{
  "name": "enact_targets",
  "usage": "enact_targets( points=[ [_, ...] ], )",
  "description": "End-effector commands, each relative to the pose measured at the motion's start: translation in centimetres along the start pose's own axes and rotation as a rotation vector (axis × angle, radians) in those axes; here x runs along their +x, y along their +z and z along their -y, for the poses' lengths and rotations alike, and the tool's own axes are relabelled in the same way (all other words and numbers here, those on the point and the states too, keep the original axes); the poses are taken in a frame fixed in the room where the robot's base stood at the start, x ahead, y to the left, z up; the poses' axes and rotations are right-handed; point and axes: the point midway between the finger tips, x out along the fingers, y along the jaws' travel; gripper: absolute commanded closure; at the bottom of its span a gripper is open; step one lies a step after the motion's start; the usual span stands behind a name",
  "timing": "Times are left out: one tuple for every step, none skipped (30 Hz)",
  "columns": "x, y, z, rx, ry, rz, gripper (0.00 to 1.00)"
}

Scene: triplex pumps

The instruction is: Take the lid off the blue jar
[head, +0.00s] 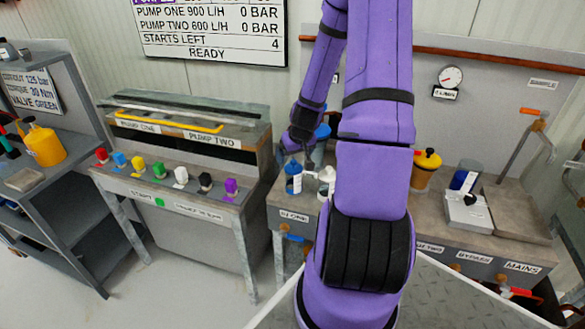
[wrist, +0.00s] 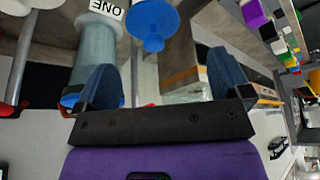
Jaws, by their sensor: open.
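A blue jar (head: 293,184) with a white label stands on the grey bench, just below my gripper in the head view. Its blue lid (wrist: 152,18), with a round knob, shows at the top of the wrist view. My gripper (head: 299,148) is open and empty. In the wrist view its two blue fingers (wrist: 166,85) are wide apart, and the lid lies beyond them, between their lines. The gripper appears apart from the lid. The jar's body is mostly out of the wrist view.
A clear cylinder (wrist: 96,45) with a blue end stands close by the left finger. White fittings (head: 326,176) stand right of the jar. A yellow pot (head: 425,170) and a dark blue container (head: 464,178) are farther right. A pump console (head: 185,150) with coloured knobs stands left.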

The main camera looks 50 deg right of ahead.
Motion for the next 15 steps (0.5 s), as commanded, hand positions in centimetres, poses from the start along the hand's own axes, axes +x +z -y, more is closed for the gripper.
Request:
enact_targets(
  points=[
    [0.4, 0.0, 0.0, 0.000, -0.001, 0.001, 0.04],
    [0.5, 0.0, 0.0, 0.000, -0.001, 0.001, 0.04],
    [0.6, 0.0, 0.0, 0.000, -0.001, 0.001, 0.04],
    [0.7, 0.0, 0.0, 0.000, -0.001, 0.001, 0.04],
    [0.8, 0.0, 0.0, 0.000, 0.000, 0.000, 0.04],
    [0.9, 0.0, 0.0, 0.000, 0.000, 0.000, 0.04],
    [1.1, 0.0, -0.1, 0.000, 0.000, 0.000, 0.04],
    [1.3, 0.1, -0.1, 0.000, 0.000, 0.000, 0.04],
    [1.7, 0.1, -0.2, 0.001, -0.001, 0.001, 0.04],
    [2.0, 0.2, -0.2, 0.002, -0.001, 0.002, 0.04],
    [2.4, 0.2, -0.3, 0.003, -0.002, 0.002, 0.04],
    [2.9, 0.3, -0.4, 0.003, -0.002, 0.002, 0.04],
    [3.2, 0.3, -0.5, 0.002, -0.001, 0.002, 0.04],
    [3.6, 0.4, -0.5, 0.002, -0.002, 0.002, 0.04],
    [4.0, 0.4, -0.6, 0.002, -0.002, 0.003, 0.04]
  ],
)
